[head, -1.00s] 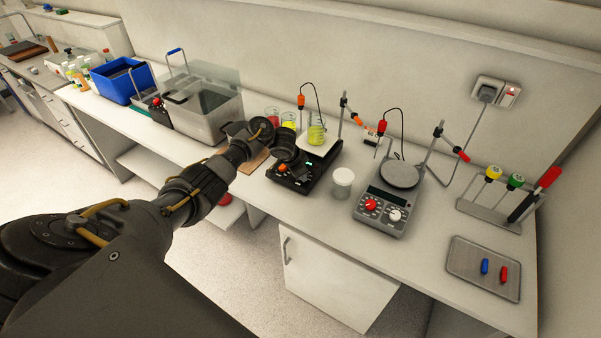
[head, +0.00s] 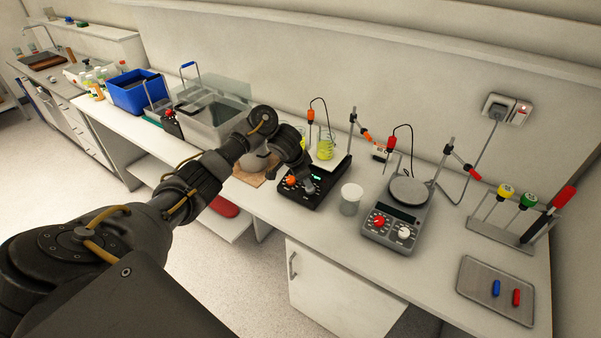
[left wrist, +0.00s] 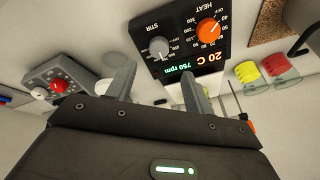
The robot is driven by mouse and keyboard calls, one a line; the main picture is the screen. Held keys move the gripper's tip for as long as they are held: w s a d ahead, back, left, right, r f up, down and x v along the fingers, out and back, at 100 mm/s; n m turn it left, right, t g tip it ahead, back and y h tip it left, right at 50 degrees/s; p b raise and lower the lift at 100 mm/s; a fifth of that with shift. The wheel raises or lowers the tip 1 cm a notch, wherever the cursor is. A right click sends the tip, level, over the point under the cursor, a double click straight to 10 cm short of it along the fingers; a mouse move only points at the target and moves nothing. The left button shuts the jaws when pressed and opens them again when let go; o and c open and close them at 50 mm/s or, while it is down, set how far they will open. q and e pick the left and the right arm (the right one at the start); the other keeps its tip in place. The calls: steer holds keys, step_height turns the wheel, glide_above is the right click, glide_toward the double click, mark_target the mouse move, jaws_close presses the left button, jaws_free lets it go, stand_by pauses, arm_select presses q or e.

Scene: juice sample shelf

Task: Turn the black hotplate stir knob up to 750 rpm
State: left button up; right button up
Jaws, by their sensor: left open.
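The black hotplate (head: 322,197) stands on the bench with a beaker of yellow liquid (head: 325,148) on its white top. In the left wrist view, its panel is upside down, with an orange HEAT knob (left wrist: 208,32) and a grey STIR knob (left wrist: 159,47). Its lit display (left wrist: 188,65) reads 20 C and 750 rpm. My left gripper (left wrist: 158,76) is open and empty. Its fingers point at the panel, on either side of the STIR knob in the picture. They look apart from the knob. My right gripper is out of view.
A lidded clear jar (head: 351,198) stands close to the right of the black hotplate. A grey hotplate (head: 390,235) with red and white knobs is further right. A tray with stir bars (head: 478,303) lies at the bench's right end. A grey bin (head: 200,128) stands left.

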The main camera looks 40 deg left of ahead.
arm_select(q)
steer(key=v, duration=0.3)
steer(key=shift+s+r+p, duration=0.15)
steer(key=shift+s+p, duration=0.1)
steer(key=shift+p, duration=0.05)
stand_by(0.4)
